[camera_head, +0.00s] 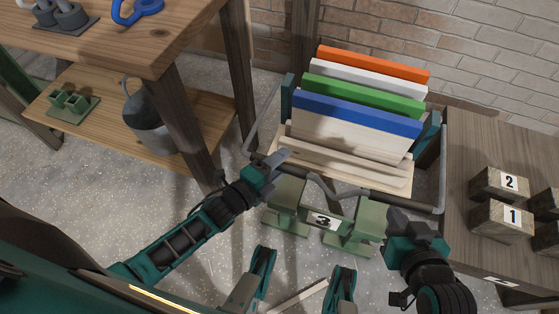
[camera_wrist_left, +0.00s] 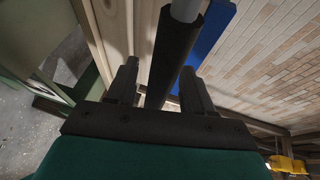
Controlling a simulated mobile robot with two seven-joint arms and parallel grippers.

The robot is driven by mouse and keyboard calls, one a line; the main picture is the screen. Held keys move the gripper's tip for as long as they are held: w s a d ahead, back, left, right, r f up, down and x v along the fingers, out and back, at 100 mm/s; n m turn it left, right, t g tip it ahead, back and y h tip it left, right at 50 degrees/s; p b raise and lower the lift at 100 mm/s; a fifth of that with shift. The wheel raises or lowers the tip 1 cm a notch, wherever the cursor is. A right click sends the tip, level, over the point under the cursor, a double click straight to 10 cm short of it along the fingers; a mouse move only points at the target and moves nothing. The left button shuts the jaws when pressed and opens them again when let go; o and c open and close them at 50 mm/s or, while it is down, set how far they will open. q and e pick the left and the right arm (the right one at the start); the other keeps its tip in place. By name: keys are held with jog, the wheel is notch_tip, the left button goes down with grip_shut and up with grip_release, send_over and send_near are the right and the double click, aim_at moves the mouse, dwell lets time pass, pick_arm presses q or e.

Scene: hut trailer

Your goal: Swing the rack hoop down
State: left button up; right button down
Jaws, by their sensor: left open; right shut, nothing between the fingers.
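The rack hoop (camera_head: 443,175) is a bent grey metal tube at the front of a rack that holds upright coloured boards. My left gripper (camera_head: 284,157) is at the hoop's front left, before the boards. In the left wrist view its open fingers (camera_wrist_left: 160,90) stand on either side of a grey tube with a black sleeve (camera_wrist_left: 172,55); I cannot tell whether they touch it. The hoop's part at the gripper is partly hidden in the head view. My right gripper (camera_head: 400,220) is shut and empty, in front of the rack's right side.
The rack carries orange (camera_head: 375,63), white, green and blue (camera_head: 355,113) boards. A green stand marked 3 (camera_head: 350,238) is below the hoop. A wooden table (camera_head: 480,150) with numbered blocks is at right. A workbench (camera_head: 150,40) with a lower shelf is at left.

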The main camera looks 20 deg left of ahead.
pick_arm(q)
jog(key=shift+c, duration=0.4)
grip_shut()
notch_tip(320, 180, up, 2)
jog(key=p, duration=0.3)
jog(key=shift+r+g+p, duration=0.1)
jog(key=shift+g+p, duration=0.2)
jog(key=shift+p, duration=0.05)
jog(key=shift+w, duration=0.1)
jog(key=shift+o, duration=0.4)
grip_release()
